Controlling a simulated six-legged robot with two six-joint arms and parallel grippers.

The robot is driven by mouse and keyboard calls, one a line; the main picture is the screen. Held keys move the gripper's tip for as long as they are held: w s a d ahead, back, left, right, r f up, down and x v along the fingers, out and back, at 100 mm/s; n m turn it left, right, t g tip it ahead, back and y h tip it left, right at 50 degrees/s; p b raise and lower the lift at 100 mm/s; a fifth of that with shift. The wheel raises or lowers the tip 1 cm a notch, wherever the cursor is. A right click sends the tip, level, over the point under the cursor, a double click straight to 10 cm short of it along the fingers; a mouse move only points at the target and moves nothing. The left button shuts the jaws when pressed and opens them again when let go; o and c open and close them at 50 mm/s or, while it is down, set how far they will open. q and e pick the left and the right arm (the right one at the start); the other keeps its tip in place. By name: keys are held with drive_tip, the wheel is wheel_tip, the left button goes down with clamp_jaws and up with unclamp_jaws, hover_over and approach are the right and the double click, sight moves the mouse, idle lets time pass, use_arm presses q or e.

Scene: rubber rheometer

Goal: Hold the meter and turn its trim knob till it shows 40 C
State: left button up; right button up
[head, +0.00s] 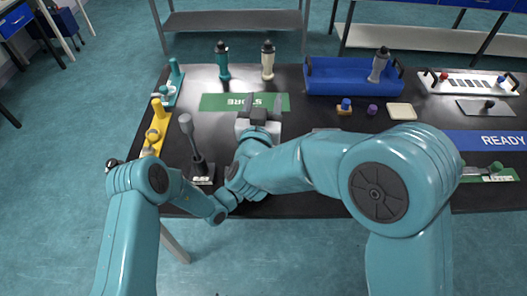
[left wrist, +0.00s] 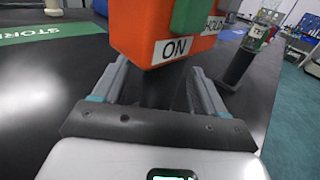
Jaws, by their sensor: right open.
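The orange meter (left wrist: 180,25) shows in the left wrist view, with ON and HOLD labels, a green part (left wrist: 190,15) and a dark lower part (left wrist: 164,90). My left gripper (left wrist: 160,75) has its fingers on both sides of this dark lower part; I cannot tell whether they press on it. The trim knob and the reading cannot be made out. In the head view my right gripper (head: 262,107) is open and empty above the table, in front of the green STORE mat (head: 215,102). My right arm hides my left gripper and the meter there.
The black table (head: 300,112) carries a blue bin (head: 335,77), two upright bottle-like tools (head: 222,62) (head: 268,62), a yellow stand (head: 160,118) and a dark stand with a grey-topped handle (head: 198,158). A blue READY strip (head: 480,140) lies at the right.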

use_arm(q)
drive_tip(key=v, duration=1.2)
drive_tip(key=shift+r, duration=0.1)
use_arm(e)
drive_tip(key=shift+s, duration=0.15)
